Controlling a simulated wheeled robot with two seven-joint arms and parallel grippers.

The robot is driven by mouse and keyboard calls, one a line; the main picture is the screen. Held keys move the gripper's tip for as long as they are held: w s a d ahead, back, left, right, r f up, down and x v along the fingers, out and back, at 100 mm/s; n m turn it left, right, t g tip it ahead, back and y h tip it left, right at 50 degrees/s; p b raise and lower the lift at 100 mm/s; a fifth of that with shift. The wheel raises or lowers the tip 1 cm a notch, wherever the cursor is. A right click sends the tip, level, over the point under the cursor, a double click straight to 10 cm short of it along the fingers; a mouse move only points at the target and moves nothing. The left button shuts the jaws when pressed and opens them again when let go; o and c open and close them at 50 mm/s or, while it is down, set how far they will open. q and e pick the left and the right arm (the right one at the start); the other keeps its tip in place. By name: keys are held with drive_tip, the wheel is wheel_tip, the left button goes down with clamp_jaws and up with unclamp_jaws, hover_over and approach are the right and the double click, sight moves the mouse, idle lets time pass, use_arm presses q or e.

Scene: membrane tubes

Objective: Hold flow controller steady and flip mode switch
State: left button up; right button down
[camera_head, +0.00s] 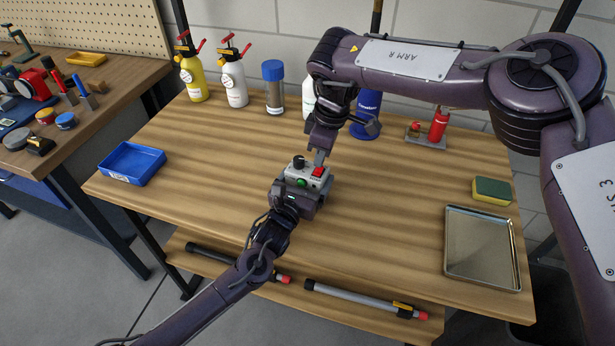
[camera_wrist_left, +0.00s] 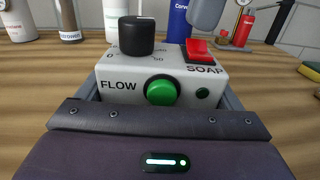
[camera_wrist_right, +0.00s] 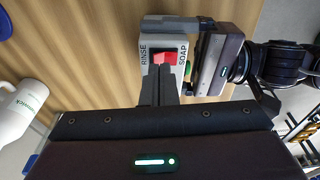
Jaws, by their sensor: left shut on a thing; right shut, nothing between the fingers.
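The flow controller (camera_head: 305,174) is a small grey box near the middle of the table. In the left wrist view the controller (camera_wrist_left: 130,85) shows a black dial (camera_wrist_left: 137,36), a green button (camera_wrist_left: 161,92) and the word FLOW. My left gripper (camera_head: 298,192) is shut on its sides. The red mode switch (camera_wrist_left: 198,48) sits at the box's right end by the word SOAP. In the right wrist view the switch (camera_wrist_right: 164,57) lies between RINSE and SOAP. My right gripper (camera_wrist_right: 161,85) is shut and empty, its tips close at the switch; contact cannot be told.
A blue tray (camera_head: 131,165) is at the left, a metal tray (camera_head: 481,240) and a sponge (camera_head: 492,190) at the right. Bottles, including a yellow sprayer (camera_head: 190,78), stand along the back. Tubes (camera_head: 360,299) lie on the lower shelf. Table around the controller is clear.

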drive_tip(key=shift+f, duration=0.65)
wheel_tip(320, 180, up, 7)
idle(1.0)
use_arm(q)
drive_tip(key=o, duration=1)
